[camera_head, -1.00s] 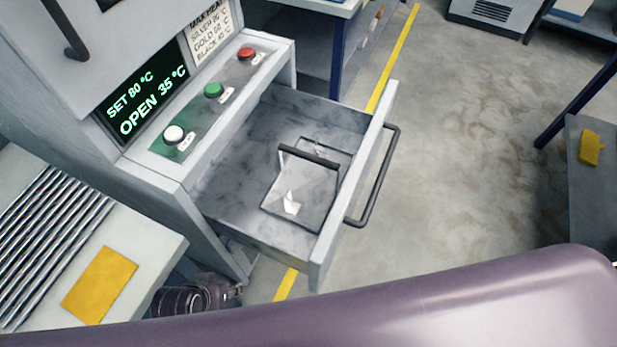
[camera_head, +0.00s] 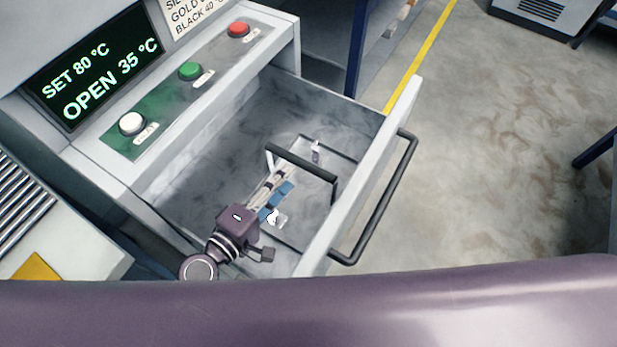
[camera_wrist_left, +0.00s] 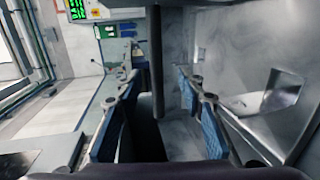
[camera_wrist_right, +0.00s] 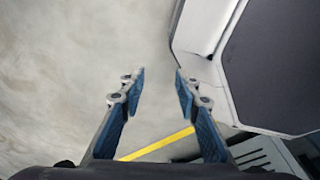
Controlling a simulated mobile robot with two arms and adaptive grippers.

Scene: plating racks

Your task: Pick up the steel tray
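The steel tray (camera_head: 308,212) lies inside the open drawer (camera_head: 215,140), with a black bar handle (camera_head: 305,163) raised over it. My left gripper (camera_head: 278,188) is open and reaches down into the drawer beside the handle. In the left wrist view, the dark bar (camera_wrist_left: 157,60) lines up between the two spread fingers (camera_wrist_left: 157,92); I cannot tell how deep it sits between them. Part of the tray is hidden behind my left gripper. My right gripper (camera_wrist_right: 160,88) is open and empty, and the floor shows between its fingers.
The drawer front (camera_head: 372,165) with its black pull handle (camera_head: 395,205) stands to the right of the tray. A panel with white, green and red buttons (camera_head: 190,71) and a display (camera_head: 95,68) is at the left. Floor (camera_head: 490,150) is clear at the right.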

